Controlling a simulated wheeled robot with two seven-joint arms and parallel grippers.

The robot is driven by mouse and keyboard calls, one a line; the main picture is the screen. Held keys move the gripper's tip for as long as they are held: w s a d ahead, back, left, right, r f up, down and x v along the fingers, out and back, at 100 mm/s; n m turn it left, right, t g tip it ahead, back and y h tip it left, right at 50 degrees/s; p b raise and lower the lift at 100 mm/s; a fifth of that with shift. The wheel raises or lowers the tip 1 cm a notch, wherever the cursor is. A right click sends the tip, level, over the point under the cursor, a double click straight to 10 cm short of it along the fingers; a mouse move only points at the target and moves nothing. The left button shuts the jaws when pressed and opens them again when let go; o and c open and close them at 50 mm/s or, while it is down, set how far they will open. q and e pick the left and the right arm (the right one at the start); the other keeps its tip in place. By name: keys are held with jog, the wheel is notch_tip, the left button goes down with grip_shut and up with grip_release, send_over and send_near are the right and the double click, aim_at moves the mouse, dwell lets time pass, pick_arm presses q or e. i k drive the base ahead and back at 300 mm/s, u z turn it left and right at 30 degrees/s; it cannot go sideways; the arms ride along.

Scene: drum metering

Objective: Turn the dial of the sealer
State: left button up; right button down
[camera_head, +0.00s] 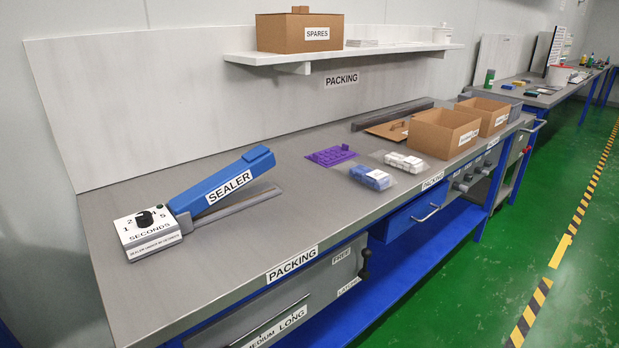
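The sealer (228,190) stands at the left end of the grey packing bench, with its blue arm raised at a slant over a grey base bar. Its white dial box (150,240) is at the near left end, marked SECONDS with several numbers. The black dial (144,219) sits on top of the box among the numbers; the number it points to is too small to tell. Neither of my grippers is in view.
The bench (230,255) is bare around the sealer. Farther right lie a purple item (331,156), bagged blue blocks (371,177), bagged white blocks (404,161) and open cardboard boxes (444,133). A shelf (345,53) overhangs the back. Drawers with handles (426,213) front the bench.

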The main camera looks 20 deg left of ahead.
aim_at(144, 219)
jog(key=u, duration=0.65)
jog(key=k, duration=0.75)
jog(key=z, duration=1.3)
jog(key=i, duration=1.8)
jog(key=u, duration=1.05)
jog(key=i, duration=0.35)
jog(key=u, duration=0.45)
